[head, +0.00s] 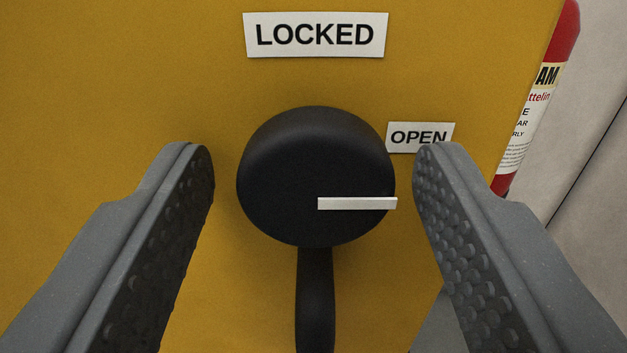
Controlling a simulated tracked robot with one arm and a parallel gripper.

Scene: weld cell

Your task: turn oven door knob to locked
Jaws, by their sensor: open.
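The black round knob (290,160) is on the yellow oven door (110,90), in the middle of the head view. Its white pointer bar (357,203) lies level and points right, just below the OPEN label (418,137). The LOCKED label (315,35) is above the knob. A black handle-like bar (315,300) runs down from beneath the knob. My gripper (313,165) is open, with one finger left of the knob and one right of it. Gaps show between both fingers and the knob. The right fingertip covers the lower edge of the OPEN label.
A red fire extinguisher (538,95) with a white label stands beyond the right edge of the yellow panel. A pale grey wall (600,150) is behind it. The yellow surface left of the knob is bare.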

